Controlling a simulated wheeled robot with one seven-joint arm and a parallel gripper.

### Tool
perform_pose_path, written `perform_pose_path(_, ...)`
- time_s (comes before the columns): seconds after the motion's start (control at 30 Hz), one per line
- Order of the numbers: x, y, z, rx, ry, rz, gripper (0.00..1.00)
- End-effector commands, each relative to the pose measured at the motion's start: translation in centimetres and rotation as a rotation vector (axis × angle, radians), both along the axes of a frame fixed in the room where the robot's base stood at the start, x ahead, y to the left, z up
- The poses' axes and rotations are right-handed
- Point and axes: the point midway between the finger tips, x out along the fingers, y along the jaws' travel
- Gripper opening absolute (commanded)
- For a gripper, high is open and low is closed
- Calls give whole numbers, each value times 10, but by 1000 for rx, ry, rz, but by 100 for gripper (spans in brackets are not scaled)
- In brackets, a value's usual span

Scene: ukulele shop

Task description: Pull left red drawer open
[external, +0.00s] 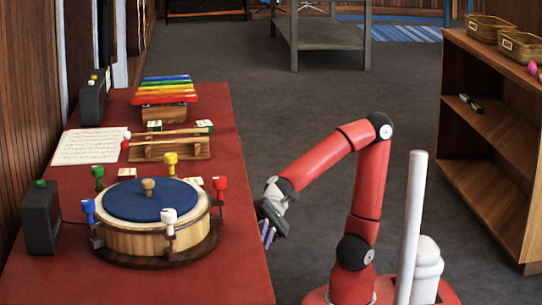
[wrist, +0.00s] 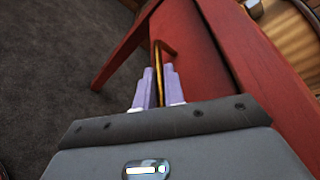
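The red drawer front (wrist: 200,62) is set in the side of the red table, below its top edge, in the wrist view. A thin brass-coloured bar handle (wrist: 157,58) stands out from it. My gripper (wrist: 158,70) has its two lavender fingers close on either side of the handle, with the bar between them; it looks shut on it. In the external view my gripper (external: 268,232) is at the right side of the red table (external: 225,270). The drawer front and handle are hidden there, and I cannot tell how far the drawer is out.
A drum-like wooden box with a blue top (external: 150,205) stands on the table near my gripper. A xylophone (external: 166,92), a wooden rack (external: 168,150) and paper sheets (external: 90,146) lie farther back. Grey floor (external: 320,110) is open; a wooden shelf (external: 490,190) stands right.

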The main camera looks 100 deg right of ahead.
Motion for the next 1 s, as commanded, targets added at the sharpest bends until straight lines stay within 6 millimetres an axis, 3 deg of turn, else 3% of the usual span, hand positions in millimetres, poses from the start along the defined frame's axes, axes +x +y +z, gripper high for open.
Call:
perform_pose_path(0.37, -3, 0, 0, 0, 0, 0, 0)
perform_pose_path(0.53, -19, -1, 0, 0, -3, 1, 0)
perform_pose_path(0.77, -69, -1, -1, 1, -6, 2, 0)
perform_pose_path(1.0, -135, -1, -4, -1, -13, 1, 0)
